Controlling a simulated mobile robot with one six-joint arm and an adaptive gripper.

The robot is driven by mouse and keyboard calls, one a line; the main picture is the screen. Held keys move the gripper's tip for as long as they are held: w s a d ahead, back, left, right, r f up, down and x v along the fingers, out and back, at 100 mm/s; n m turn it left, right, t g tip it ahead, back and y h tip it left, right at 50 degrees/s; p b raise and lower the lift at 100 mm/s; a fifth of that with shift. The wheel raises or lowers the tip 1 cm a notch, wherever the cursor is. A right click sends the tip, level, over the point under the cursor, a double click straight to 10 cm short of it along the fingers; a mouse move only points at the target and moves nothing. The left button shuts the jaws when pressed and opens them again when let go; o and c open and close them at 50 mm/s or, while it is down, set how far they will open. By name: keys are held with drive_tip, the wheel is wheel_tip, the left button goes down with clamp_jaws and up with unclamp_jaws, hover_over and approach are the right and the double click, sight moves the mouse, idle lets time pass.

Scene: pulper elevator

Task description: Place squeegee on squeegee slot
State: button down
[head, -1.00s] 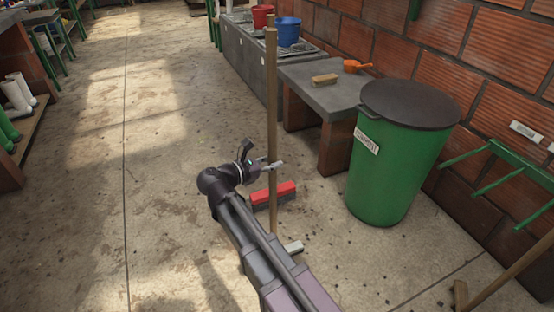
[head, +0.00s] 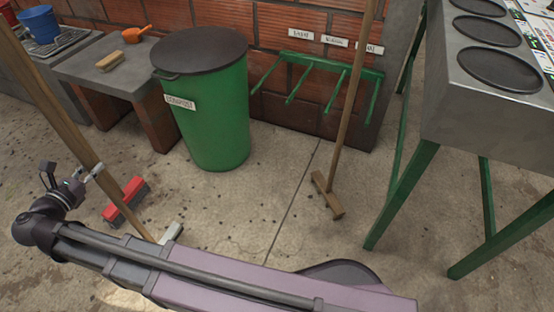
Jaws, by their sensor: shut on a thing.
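My gripper (head: 98,170) is at the left in the head view, shut around a long wooden pole (head: 65,125). The pole leans, its top running out of the upper left. A red and dark head (head: 125,200) shows behind the pole below my gripper, and a pale block (head: 171,233) shows near its lower end. I cannot tell which of these is joined to the pole, or be sure it is the squeegee. A green rack (head: 318,75) with several prongs is on the brick wall, under labels (head: 335,40) too small to read. It is apart from the held pole.
A second wooden pole (head: 350,100) with a wooden cross-head (head: 328,194) stands in front of the rack. A green lidded bin (head: 215,120) stands between my gripper and the rack. A metal table (head: 490,140) with green legs is at the right. The floor (head: 250,215) between is clear.

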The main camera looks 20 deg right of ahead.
sight(74, 153)
drive_tip(key=shift+r+p, duration=3)
drive_tip(key=shift+r, duration=0.4)
drive_tip(key=shift+s, duration=0.1)
